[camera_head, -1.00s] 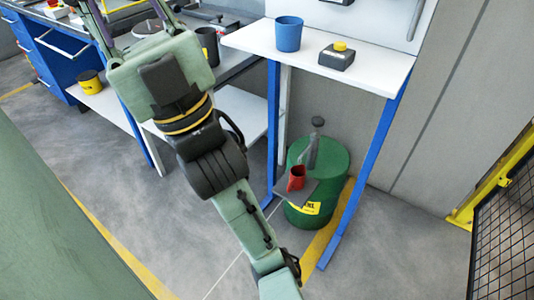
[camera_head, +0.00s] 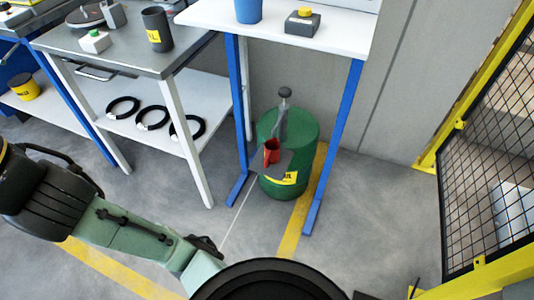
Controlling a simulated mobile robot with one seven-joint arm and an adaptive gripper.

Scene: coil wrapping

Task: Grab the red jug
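The red jug (camera_head: 271,151) is small and stands on a dark grey plate (camera_head: 286,163) at the front of a green drum (camera_head: 299,128). The drum stands on the floor below a white table. The jug looks upright; its far side is hidden. My arm crosses the lower left of the picture, and a large dark round part fills the bottom middle, nearer to me than the jug. My gripper's fingers do not show, so I cannot see whether it is open or shut. Nothing of my arm touches the jug.
The white table (camera_head: 331,38) has blue legs on both sides of the drum and bears a blue cup (camera_head: 248,11) and a yellow-button box (camera_head: 302,21). A grey pump-like post (camera_head: 283,110) rises beside the jug. A mesh fence (camera_head: 490,140) stands right. Floor in front is clear.

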